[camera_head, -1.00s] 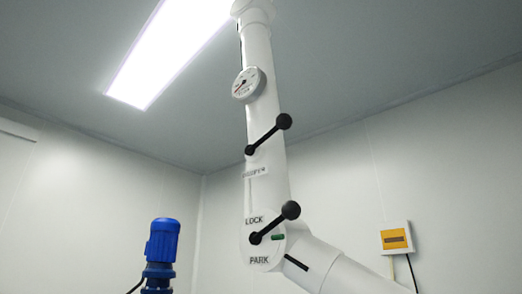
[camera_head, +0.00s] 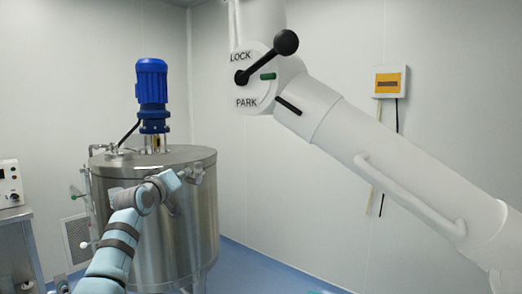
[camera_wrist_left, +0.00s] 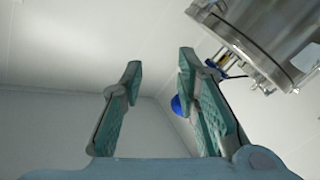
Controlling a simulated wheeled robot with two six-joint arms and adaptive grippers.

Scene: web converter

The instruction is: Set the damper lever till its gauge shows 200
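A round white plate (camera_head: 255,95) marked LOCK and PARK sits at the bend of a white arm-like pipe. Its black lever with a ball end (camera_head: 285,43) points up and right, and a small green piece shows beside it. The gauge and the upper black lever, which sits nearer the gauge, are outside the head view now. My left gripper (camera_head: 188,177) is at the end of my arm in front of the steel tank, well below and left of the plate. In the left wrist view, my left gripper (camera_wrist_left: 160,72) is open, with nothing between its fingers. My right gripper is not in view.
A steel tank (camera_head: 185,230) with a blue motor (camera_head: 151,85) on top stands left of the middle. The white pipe (camera_head: 390,165) slopes down to the right. A yellow-faced wall box (camera_head: 389,83) hangs behind, and a control box (camera_head: 10,183) stands at far left.

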